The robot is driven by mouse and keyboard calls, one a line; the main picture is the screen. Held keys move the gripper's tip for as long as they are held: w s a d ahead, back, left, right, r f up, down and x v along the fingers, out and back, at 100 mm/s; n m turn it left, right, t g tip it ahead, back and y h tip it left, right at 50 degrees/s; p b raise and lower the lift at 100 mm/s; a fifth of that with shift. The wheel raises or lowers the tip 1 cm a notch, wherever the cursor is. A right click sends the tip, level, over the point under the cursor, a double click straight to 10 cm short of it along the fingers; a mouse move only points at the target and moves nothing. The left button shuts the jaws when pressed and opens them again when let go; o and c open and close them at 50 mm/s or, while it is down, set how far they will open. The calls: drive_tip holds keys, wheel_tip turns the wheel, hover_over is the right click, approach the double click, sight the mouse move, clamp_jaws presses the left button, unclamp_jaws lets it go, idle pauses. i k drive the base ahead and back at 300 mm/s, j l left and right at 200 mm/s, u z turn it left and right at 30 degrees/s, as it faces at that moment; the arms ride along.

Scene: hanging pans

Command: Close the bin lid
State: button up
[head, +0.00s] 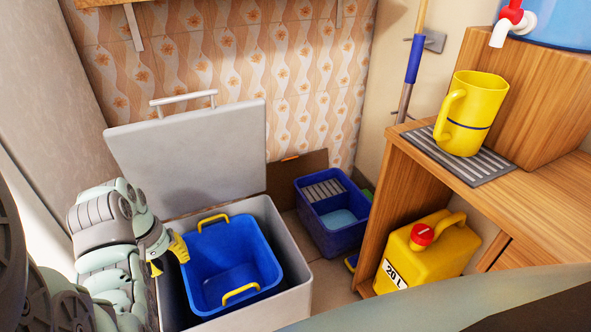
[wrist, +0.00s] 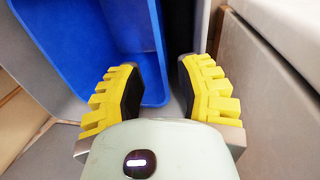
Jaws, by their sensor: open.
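The bin (head: 298,285) is a light grey box with a grey lid (head: 190,155) raised and leaning back at its rear edge. A white handle (head: 184,100) runs along the lid's upper edge. Inside the bin sits a blue tub (head: 232,262) with yellow handles; it also shows in the wrist view (wrist: 100,40). My gripper (head: 172,256) is at the left side of the bin, in front of and below the raised lid, apart from its handle. In the wrist view my gripper (wrist: 157,88) has its yellow fingers spread with nothing between them, beside the tub's edge.
A second blue tub (head: 335,212) stands on the floor right of the bin. A yellow 20 L canister (head: 424,252) sits under the wooden counter (head: 400,160) at right. A yellow pitcher (head: 470,112) stands on a grey mat (head: 490,160) on the counter.

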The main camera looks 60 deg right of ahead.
sight(182, 164)
drive_tip(key=k+j, duration=0.25)
drive_tip(key=k, duration=0.2)
drive_tip(key=k+j, duration=0.25)
drive_tip(key=k, duration=0.25)
